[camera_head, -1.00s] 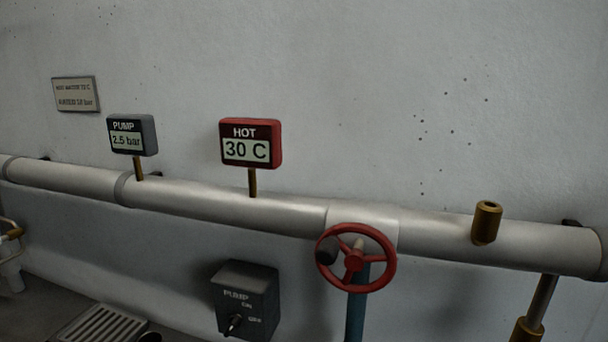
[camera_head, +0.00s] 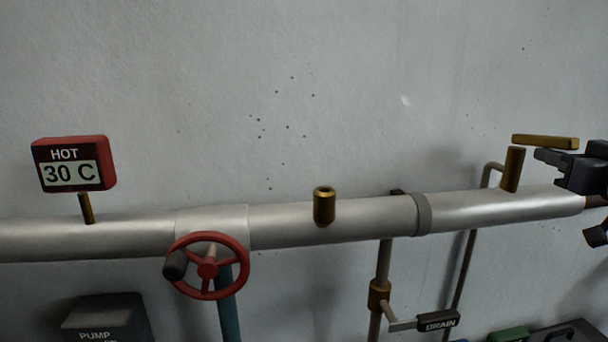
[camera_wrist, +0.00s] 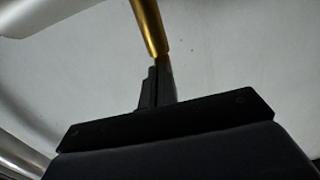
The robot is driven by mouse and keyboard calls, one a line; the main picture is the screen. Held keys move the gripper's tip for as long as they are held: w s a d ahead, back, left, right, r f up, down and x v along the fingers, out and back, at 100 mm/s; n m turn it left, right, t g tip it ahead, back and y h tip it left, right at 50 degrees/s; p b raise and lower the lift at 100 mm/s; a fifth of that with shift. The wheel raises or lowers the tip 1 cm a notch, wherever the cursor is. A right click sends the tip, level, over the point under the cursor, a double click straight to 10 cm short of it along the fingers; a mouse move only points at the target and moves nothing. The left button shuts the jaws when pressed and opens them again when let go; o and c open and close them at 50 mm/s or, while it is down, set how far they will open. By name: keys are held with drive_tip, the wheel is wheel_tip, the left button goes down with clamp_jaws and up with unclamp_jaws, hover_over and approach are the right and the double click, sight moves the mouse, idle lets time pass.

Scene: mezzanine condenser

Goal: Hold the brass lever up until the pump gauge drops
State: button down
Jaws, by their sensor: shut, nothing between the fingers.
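The brass lever (camera_head: 545,142) is a flat bar, roughly level, at the top of a brass stub (camera_head: 512,172) on the pipe at the far right. My gripper (camera_head: 540,156) is shut and empty, its fingertips just below the lever bar. I cannot tell whether they touch it. In the wrist view, a brass part (camera_wrist: 147,25) runs down from the top to the tips of my gripper (camera_wrist: 158,72). The pump gauge is outside both current views.
A silver pipe (camera_head: 365,217) crosses the wall. On or near it are a red HOT gauge (camera_head: 72,164) reading 30 C, a red handwheel (camera_head: 207,268) and an open brass stub (camera_head: 324,207). A DRAIN handle (camera_head: 438,321) sits low. The wall above is clear.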

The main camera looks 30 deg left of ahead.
drive_tip(key=shift+r+p, duration=0.45)
drive_tip(key=shift+r, duration=0.7)
idle(0.4)
idle(1.4)
drive_tip(key=b, duration=0.9)
approach(519, 174)
drive_tip(key=shift+x, duration=2)
drive_tip(key=b+v, duration=0.5)
drive_tip(key=v, duration=0.5)
drive_tip(key=shift+a+r, duration=0.1)
drive_tip(key=shift+r, duration=0.05)
